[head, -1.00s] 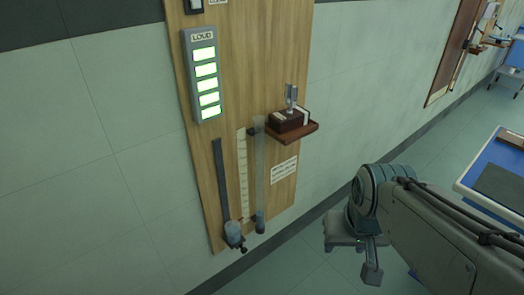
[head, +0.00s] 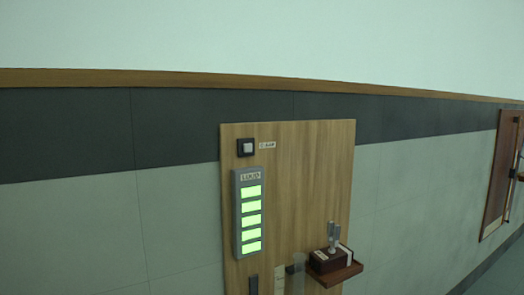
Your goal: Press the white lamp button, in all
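A white square button (head: 247,147) in a black housing sits at the top left of a wooden wall board (head: 310,190). A small white label (head: 267,145) is beside it on the right, its text too small to read surely. Nothing visible touches or covers the button. My gripper is not in this view.
A grey panel marked LOUD, with several lit green bars (head: 251,220), hangs below the button. A small brown shelf (head: 345,272) at the board's lower right holds a dark box (head: 326,261) with a metal fork-like piece. Another board (head: 497,185) hangs farther right. The wall around is bare.

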